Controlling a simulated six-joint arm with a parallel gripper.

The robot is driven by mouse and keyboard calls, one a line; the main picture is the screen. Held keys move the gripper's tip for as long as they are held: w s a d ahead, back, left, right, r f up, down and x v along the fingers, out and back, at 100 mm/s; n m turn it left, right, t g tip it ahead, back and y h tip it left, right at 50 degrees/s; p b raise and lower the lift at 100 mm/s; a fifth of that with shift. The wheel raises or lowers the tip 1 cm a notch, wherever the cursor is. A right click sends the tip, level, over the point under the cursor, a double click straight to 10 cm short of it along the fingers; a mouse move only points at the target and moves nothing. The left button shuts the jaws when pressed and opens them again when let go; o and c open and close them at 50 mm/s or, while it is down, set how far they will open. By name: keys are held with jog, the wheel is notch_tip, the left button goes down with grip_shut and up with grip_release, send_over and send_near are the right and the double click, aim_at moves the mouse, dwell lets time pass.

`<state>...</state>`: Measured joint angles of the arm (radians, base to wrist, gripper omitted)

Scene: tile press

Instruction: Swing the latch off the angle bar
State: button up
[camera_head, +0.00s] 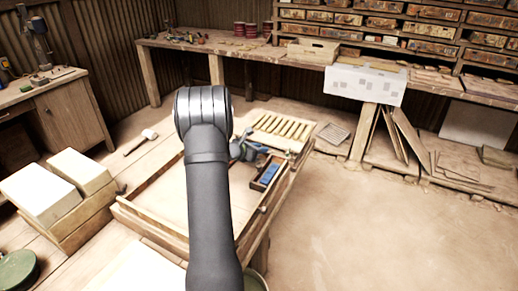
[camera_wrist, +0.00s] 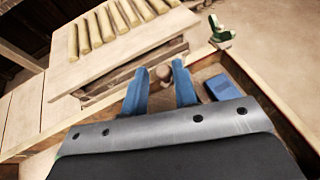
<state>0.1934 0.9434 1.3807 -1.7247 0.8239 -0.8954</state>
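My gripper (camera_wrist: 160,78) shows in the wrist view with its two blue fingers apart. A small brown rounded wooden knob (camera_wrist: 161,72) shows between the fingertips, close to them; I cannot tell whether it touches a finger or belongs to the latch. Behind it is the edge of a wooden slatted board (camera_wrist: 120,61). I cannot clearly pick out the latch or the angle bar in either view. In the head view my arm covers part of the wooden press frame (camera_head: 133,212), and bluish parts, probably my gripper (camera_head: 243,150), show just right of the arm.
A blue block (camera_wrist: 222,87) lies in a narrow wooden compartment right of the fingers; the head view shows blue there too (camera_head: 268,172). A green fitting (camera_wrist: 220,36) stands beyond it. Pale slabs (camera_head: 40,192) stand at left.

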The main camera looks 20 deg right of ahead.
grip_shut()
jog(key=shift+w+m+g+h, duration=0.4)
jog(key=shift+w+m+g, duration=0.1)
jog(key=shift+m+g, duration=0.2)
jog(key=shift+w+d+m+g+h, duration=0.1)
jog(key=shift+w+m+g, duration=0.2)
jog(key=shift+m+g, duration=0.45)
jog(key=shift+w+d+m+g+h, duration=0.1)
jog(key=shift+w+m+g, duration=0.2)
jog(key=shift+m+g, duration=0.45)
jog(key=shift+w+d+m+g+h, duration=0.1)
jog(key=shift+w+m+g, duration=0.2)
jog(key=shift+m+g, duration=0.45)
jog(key=shift+o, duration=1.7)
grip_release()
jog(key=v, duration=1.7)
jog(key=shift+w+a, duration=0.15)
jog(key=shift+a, duration=0.15)
jog(key=shift+d, duration=0.1)
